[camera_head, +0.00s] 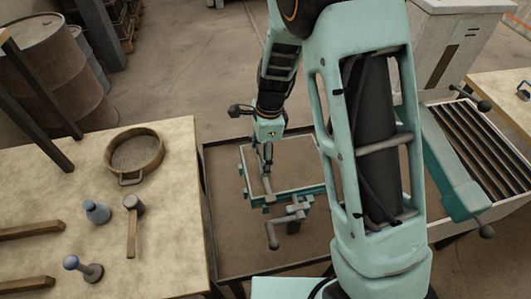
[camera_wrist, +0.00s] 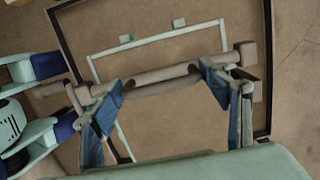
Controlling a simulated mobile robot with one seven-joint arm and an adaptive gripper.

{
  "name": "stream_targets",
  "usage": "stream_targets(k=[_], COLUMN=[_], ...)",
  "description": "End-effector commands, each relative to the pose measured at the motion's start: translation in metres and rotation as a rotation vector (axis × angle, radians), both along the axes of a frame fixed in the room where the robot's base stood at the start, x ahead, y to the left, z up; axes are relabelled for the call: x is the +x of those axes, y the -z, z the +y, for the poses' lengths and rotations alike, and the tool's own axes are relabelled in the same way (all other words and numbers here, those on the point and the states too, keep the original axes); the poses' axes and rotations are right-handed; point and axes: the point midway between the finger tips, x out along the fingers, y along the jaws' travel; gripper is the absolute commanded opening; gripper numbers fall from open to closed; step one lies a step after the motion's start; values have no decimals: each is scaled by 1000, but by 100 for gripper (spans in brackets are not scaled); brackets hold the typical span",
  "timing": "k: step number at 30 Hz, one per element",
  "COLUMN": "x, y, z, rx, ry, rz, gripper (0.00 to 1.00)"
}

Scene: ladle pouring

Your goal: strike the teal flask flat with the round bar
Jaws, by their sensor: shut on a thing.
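The teal flask (camera_head: 298,190) is a rectangular frame in the shallow bed in the middle of the head view, with brown sand inside. Its pale rim (camera_wrist: 160,37) shows as a thin outline in the wrist view. My gripper (camera_head: 267,168) points down over the flask. In the wrist view, my gripper's blue fingers (camera_wrist: 165,95) are shut on the round bar (camera_wrist: 150,77), a grey-brown rod with thicker ends lying across the fingers. The bar overlaps the flask in that view; whether it touches the rim I cannot tell.
A grey cranked handle (camera_head: 272,236) stands at the flask's front side. The left table (camera_head: 175,250) carries a round sieve-like pan (camera_head: 137,153), a mallet (camera_head: 132,215) and small blue-grey tools (camera_head: 97,212). A dark-edged bed (camera_head: 225,225) surrounds the flask, with bare sand around it.

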Motion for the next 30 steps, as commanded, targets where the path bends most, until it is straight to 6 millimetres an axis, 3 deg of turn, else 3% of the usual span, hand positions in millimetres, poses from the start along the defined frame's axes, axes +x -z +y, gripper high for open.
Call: stream_targets(k=[30], x=[-13], y=[-1], z=[48], rx=[1], ry=[0], rz=[-1], gripper=[37])
